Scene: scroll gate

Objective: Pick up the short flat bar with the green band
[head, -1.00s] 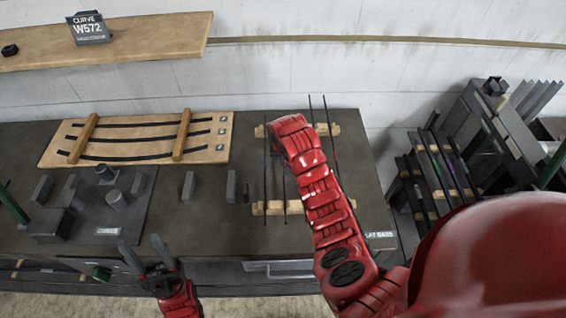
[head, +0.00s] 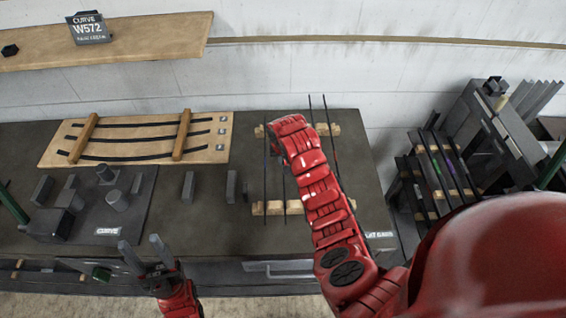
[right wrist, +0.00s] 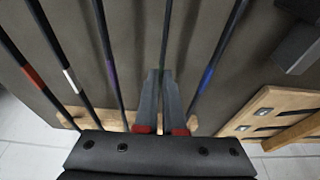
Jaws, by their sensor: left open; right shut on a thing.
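Several thin dark bars lie across two wooden rails (head: 270,208) on the bench. In the right wrist view they carry a red band (right wrist: 32,76), a white band (right wrist: 70,80), a purple band (right wrist: 111,70) and a blue band (right wrist: 207,77). My right gripper (right wrist: 160,75) is shut on a thin bar (right wrist: 166,40) between the purple-banded and blue-banded ones. No band shows clearly on this held bar, so I cannot tell its colour. My red right arm hides this gripper in the head view. My left gripper (head: 140,243) is open and empty at the bench's front edge.
A wooden board (head: 135,139) with curved dark strips lies at the back left. Grey blocks (head: 189,185) and a plate with pegs (head: 117,200) stand left of the rails. A dark rack (head: 440,170) with banded bars stands at the right.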

